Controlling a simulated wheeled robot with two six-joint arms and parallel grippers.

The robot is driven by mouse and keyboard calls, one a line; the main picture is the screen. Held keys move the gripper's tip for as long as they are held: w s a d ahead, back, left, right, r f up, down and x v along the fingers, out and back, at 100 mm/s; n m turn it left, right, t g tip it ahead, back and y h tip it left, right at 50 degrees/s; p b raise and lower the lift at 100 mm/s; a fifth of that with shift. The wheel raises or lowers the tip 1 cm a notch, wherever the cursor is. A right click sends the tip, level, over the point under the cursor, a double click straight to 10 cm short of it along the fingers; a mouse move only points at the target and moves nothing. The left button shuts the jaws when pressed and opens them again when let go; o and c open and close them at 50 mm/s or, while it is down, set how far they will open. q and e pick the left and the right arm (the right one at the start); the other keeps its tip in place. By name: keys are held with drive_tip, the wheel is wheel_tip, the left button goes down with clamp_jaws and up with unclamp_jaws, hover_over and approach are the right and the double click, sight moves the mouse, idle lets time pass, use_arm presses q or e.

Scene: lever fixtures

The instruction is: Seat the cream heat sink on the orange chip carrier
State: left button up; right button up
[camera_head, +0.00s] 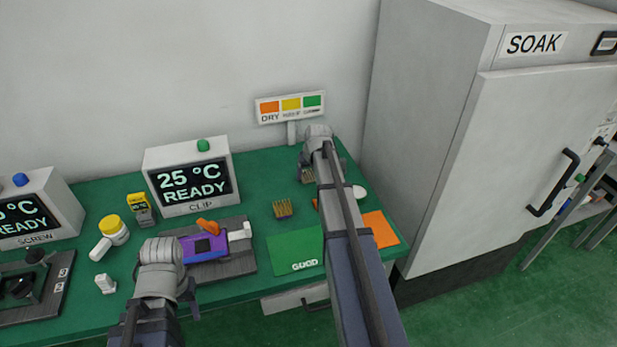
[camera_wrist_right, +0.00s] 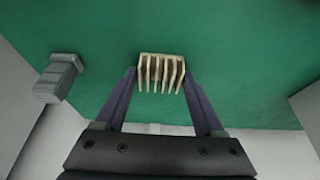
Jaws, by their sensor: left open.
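The cream heat sink (camera_wrist_right: 161,68), a finned block, is between the fingertips of my right gripper (camera_wrist_right: 162,84) in the right wrist view. The fingers lie close along its two sides; whether they grip it is unclear. In the head view the heat sink (camera_head: 308,177) is partly hidden under my right gripper at the back of the green table. A small orange part (camera_head: 316,203), mostly hidden by my right arm, could be the orange chip carrier, but I cannot tell. My left gripper (camera_head: 192,300) is open at the table's front, by the clip fixture.
The clip fixture holds a purple carrier (camera_head: 205,248) and an orange lever (camera_head: 207,227). A golden finned block (camera_head: 283,209) stands behind the green GOOD mat (camera_head: 296,250). An orange mat (camera_head: 380,229) lies at right. The SOAK cabinet (camera_head: 445,150) stands beside the table.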

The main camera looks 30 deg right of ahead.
sight(309, 174)
drive_tip(key=c, duration=1)
wheel_tip(309, 174, up, 10)
drive_tip(key=p, duration=1)
drive_tip(key=s+a, duration=0.1)
drive_tip(key=s, duration=0.3)
drive_tip(key=s+a, duration=0.1)
drive_tip(key=s, duration=0.3)
drive_tip(key=s+a+f+b, duration=0.1)
drive_tip(key=s, duration=0.3)
drive_tip(key=shift+s, duration=0.3)
